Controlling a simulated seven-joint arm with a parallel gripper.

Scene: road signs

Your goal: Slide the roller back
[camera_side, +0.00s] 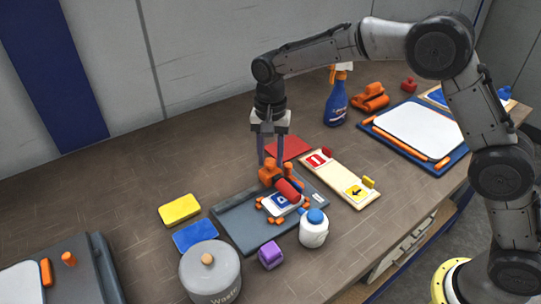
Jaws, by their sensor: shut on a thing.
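A roller with an orange holder and a red cylinder (288,190) stands over the dark grey tray (238,222). My gripper (272,163) points down and is shut on the roller's orange part (269,172) at its back end. The red cylinder is at the back edge of a blue and white sign (283,205), which sits among small orange clamps on the tray. I cannot tell whether the cylinder touches the sign.
A wooden board (340,180) with two signs lies to the right. A white bottle with a blue cap (314,230), a purple block (270,255) and a grey waste bin (210,273) stand in front. Yellow (179,209) and blue (195,236) sponges lie left. A spray bottle (337,100) stands behind.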

